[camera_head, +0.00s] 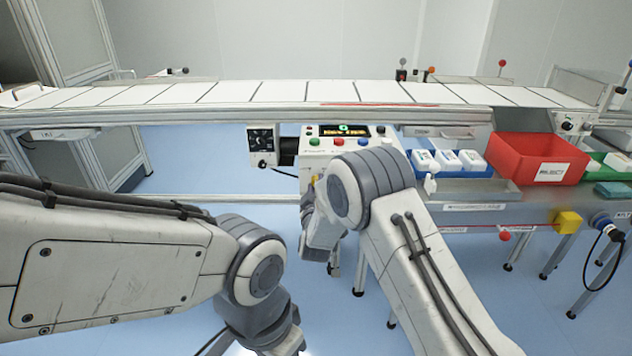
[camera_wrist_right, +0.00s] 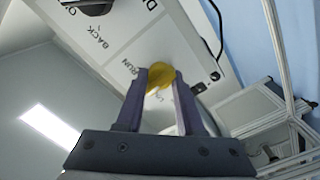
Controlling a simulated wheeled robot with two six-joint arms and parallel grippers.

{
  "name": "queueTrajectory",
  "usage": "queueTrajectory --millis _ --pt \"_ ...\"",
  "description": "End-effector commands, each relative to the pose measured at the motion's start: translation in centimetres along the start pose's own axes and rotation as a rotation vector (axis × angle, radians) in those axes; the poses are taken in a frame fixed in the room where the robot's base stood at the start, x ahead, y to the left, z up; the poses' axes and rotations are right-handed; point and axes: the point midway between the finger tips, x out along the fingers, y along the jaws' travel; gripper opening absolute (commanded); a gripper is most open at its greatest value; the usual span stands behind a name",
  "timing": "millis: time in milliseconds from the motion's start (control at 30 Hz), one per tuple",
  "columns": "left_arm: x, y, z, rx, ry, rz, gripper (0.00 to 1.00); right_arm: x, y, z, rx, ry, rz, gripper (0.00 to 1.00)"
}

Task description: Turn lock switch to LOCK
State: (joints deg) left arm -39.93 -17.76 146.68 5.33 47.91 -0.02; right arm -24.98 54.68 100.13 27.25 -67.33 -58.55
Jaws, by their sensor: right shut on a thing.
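In the right wrist view, a round yellow switch knob (camera_wrist_right: 158,72) sits on a white panel (camera_wrist_right: 118,42) with black printed words. RUN and BACK can be read; a word by the knob is partly covered. My right gripper (camera_wrist_right: 161,84) is shut on the knob, one finger on each side.
A long white conveyor (camera_head: 250,94) runs across the back. A red bin (camera_head: 538,158), a blue tray with white items (camera_head: 447,160) and a yellow block (camera_head: 567,222) are on the right. Blue floor shows below.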

Motion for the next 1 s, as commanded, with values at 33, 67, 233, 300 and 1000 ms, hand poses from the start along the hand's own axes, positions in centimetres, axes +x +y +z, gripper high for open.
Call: queueTrajectory --millis 33,67,233,300,1000 --pt "-0.5 0.0 0.0 0.000 0.000 0.000 0.50 0.0 0.1 -0.1 -0.045 -0.001 -0.002 0.00" --pt "-0.7 0.1 0.0 0.000 0.000 0.000 0.50 0.0 0.1 -0.1 -0.073 -0.001 -0.002 0.00" --pt "-1.5 0.1 -0.1 0.000 0.000 0.000 0.50 0.0 0.1 -0.2 -0.234 0.000 -0.002 0.00" --pt "-1.9 0.1 -0.1 0.000 0.000 0.000 0.50 0.0 0.1 -0.2 -0.300 0.000 -0.002 0.00" --pt "-3.7 0.3 -0.2 0.000 0.000 0.000 0.50 -0.1 -0.1 -0.1 -0.734 0.001 -0.002 0.00"
